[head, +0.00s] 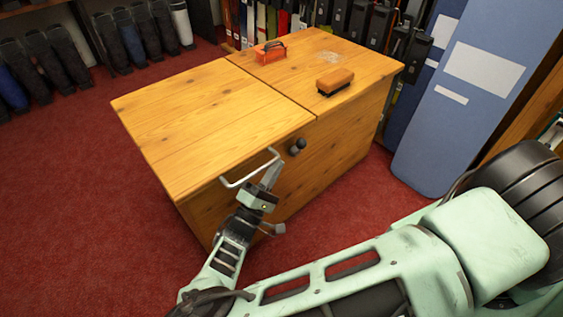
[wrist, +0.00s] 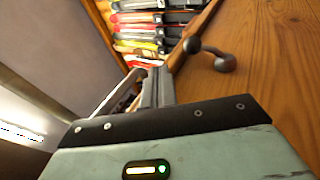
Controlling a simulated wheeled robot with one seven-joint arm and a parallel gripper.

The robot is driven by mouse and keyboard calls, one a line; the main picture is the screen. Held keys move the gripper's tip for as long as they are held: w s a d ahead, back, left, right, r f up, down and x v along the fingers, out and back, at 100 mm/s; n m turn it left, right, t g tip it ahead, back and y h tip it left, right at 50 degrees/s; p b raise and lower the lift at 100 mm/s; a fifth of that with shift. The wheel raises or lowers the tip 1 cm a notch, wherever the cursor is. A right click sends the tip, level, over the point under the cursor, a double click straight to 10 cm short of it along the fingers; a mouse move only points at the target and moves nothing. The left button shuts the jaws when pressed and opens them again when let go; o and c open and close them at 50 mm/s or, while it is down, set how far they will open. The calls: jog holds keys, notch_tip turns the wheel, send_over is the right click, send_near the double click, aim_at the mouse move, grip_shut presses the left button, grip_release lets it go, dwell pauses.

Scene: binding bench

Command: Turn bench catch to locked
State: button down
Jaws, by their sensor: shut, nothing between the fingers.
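The bench catch (head: 298,146) is a small dark lever with rounded ends on the bench's front face, just under the top edge near the seam. In the wrist view the catch (wrist: 209,52) stands out from the wood, ahead and to the right of the fingertips. My gripper (head: 275,168) is shut and empty, just below and left of the catch in the head view, beside the pale bar handle (head: 232,184). The closed fingers (wrist: 158,82) also show in the wrist view, apart from the catch. Whether the catch is locked cannot be told.
The wooden bench (head: 190,130) has a flat lid at left. An orange tool with a handle (head: 270,53) and an orange-brown brush (head: 335,82) sit on its right part. Blue panels (head: 460,100) stand at right. Red carpet (head: 70,200) is clear at left.

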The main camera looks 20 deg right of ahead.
jog(key=s+a+p, duration=0.1)
jog(key=s+a, duration=0.2)
jog(key=a, duration=0.3)
jog(key=shift+s+a+f, duration=0.2)
jog(key=shift+f, duration=0.05)
dwell(0.3)
